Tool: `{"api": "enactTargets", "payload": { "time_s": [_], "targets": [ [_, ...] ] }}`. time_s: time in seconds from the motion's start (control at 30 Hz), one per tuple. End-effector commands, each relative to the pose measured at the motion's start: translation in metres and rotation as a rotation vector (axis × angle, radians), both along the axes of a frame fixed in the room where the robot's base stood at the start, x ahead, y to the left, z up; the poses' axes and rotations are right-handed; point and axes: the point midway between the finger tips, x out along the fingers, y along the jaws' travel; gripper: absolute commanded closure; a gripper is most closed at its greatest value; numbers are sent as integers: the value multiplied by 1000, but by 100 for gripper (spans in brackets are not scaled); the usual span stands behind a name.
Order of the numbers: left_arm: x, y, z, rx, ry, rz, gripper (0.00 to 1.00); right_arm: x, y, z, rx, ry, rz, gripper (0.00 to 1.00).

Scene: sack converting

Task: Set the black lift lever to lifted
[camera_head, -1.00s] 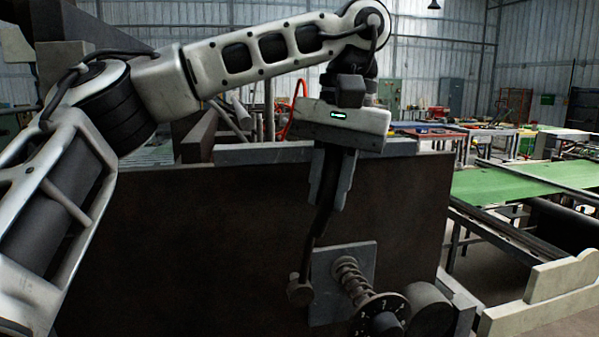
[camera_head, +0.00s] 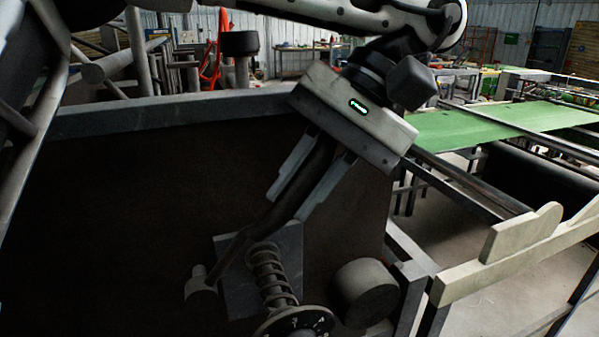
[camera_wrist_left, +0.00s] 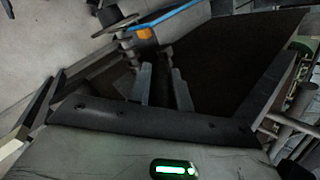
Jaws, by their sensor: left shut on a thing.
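The black lift lever (camera_head: 258,226) is a dark bent bar in front of a dark brown machine panel. It runs from a small pivot knob (camera_head: 201,286) up and to the right, leaning well over to the right. My left gripper (camera_head: 294,198) is shut on its upper part, with one finger on each side. In the left wrist view the two fingers (camera_wrist_left: 161,88) show with the dark bar between them, partly hidden. My right gripper is in none of the views.
Beside the lever are a grey plate with a coil spring (camera_head: 270,275), a numbered dial (camera_head: 295,322) and a dark round roller (camera_head: 366,292). A metal rail (camera_head: 170,110) tops the panel. A green conveyor belt (camera_head: 490,122) lies at the right.

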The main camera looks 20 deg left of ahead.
Motion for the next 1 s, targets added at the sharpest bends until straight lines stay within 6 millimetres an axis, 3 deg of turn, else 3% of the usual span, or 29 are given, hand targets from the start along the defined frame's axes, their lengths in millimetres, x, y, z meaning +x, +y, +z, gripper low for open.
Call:
{"api": "enactTargets", "payload": {
  "time_s": [0.27, 0.3, 0.37, 0.4, 0.83, 1.0],
  "targets": [
    [1, 0, 1, 3, -6, 3, 100, 0, 1, 0, 2, 0, 1, 42],
    [1, 0, 1, 3, -6, 3, 77, 0, 1, 0, 2, 0, 1, 42],
    [1, 0, 1, 3, -6, 3, 61, 0, 1, 0, 2, 0, 1, 42],
    [1, 0, 0, 3, -5, 3, 59, 0, 1, 0, 2, 0, 1, 42],
    [0, 0, 1, 2, -2, 3, 59, 0, 1, 0, 2, -2, 0, 42],
    [0, 1, 15, 7, -8, 26, 59, 0, 0, 0, 2, -2, 0, 42]
  ]
}}
